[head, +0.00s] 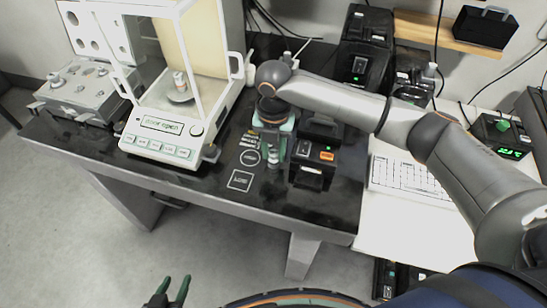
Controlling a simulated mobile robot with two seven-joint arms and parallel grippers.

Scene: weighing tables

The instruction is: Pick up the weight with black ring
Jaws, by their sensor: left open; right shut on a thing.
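My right gripper (273,158) points down over the dark table, left of a small black device. It is shut on a small silvery weight (273,160), mostly hidden between the fingers. I cannot tell whether this weight has a black ring. Another small weight-like cylinder (179,80) with a band stands on the pan inside the glass balance (161,135). The band's colour is hard to tell. My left gripper (172,288) is open and empty at the bottom edge, low in front of the table.
The small black device (312,167) with an orange button stands close to the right gripper. White outlined marks (240,180) lie left of it. A grey metal apparatus (80,92) stands at the far left. The table's front strip is clear.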

